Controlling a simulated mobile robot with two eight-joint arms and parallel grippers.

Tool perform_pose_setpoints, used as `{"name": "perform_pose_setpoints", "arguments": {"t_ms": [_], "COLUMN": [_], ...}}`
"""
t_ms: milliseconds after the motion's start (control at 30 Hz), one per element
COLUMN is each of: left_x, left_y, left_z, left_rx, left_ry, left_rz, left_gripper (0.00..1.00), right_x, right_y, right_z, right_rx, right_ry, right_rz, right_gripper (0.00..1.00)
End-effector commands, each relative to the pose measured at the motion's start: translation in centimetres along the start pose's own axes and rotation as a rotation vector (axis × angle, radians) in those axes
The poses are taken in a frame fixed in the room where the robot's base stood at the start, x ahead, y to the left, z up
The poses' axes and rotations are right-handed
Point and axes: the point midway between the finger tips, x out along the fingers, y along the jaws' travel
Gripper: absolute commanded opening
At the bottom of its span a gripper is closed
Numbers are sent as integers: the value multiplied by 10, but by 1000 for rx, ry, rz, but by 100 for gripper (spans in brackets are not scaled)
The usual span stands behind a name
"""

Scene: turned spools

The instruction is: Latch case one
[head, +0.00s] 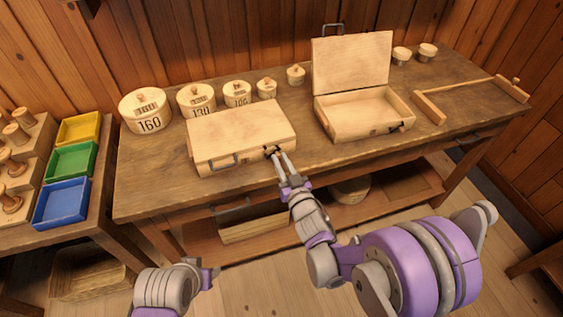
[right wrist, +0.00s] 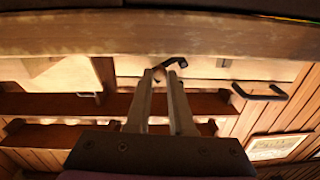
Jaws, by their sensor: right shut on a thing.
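A closed pale wooden case (head: 240,130) lies on the workbench, its lid down, with a dark handle (head: 222,163) on its front. A dark latch (head: 270,151) sits on the front near the right corner; it also shows in the right wrist view (right wrist: 176,62). My right gripper (head: 279,156) is shut on this latch, fingertips against the case front; its fingers also show in the right wrist view (right wrist: 160,76). A second case (head: 362,110) stands open to the right, lid upright. No number shows on either case. My left arm is at the bottom left, its jaws unclear.
Several round lidded boxes (head: 147,111) stand behind the closed case. A wooden bar tool (head: 465,93) lies at the right. Yellow, green and blue trays (head: 72,160) sit on the left table beside a spool rack. The bench front between the cases is clear.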

Motion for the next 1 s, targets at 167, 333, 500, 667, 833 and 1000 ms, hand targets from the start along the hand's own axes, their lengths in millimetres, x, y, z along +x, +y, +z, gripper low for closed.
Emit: {"name": "perform_pose_setpoints", "arguments": {"t_ms": [167, 333, 500, 667, 833, 1000], "left_x": [3, 4, 4, 3, 1, 0], "left_y": [0, 0, 0, 0, 0, 0], "left_z": [2, 2, 2, 2, 1, 0], "left_rx": [0, 0, 0, 0, 0, 0], "left_ry": [-1, -2, -1, -1, -1, 0], "left_rz": [0, 0, 0, 0, 0, 0], "left_gripper": [50, 50, 50, 50, 50, 50], "right_x": [0, 0, 0, 0, 0, 0], "right_y": [-2, -4, -8, -11, -15, -19], "right_z": [-3, -8, -12, -16, -19, -21], "right_rx": [-121, -276, -437, -587, -733, -854], "right_ry": [-1, -1, -1, 0, -1, -1], "right_rz": [0, 0, -1, -1, -1, -1], "right_gripper": [0, 0, 0, 0, 0, 0]}}
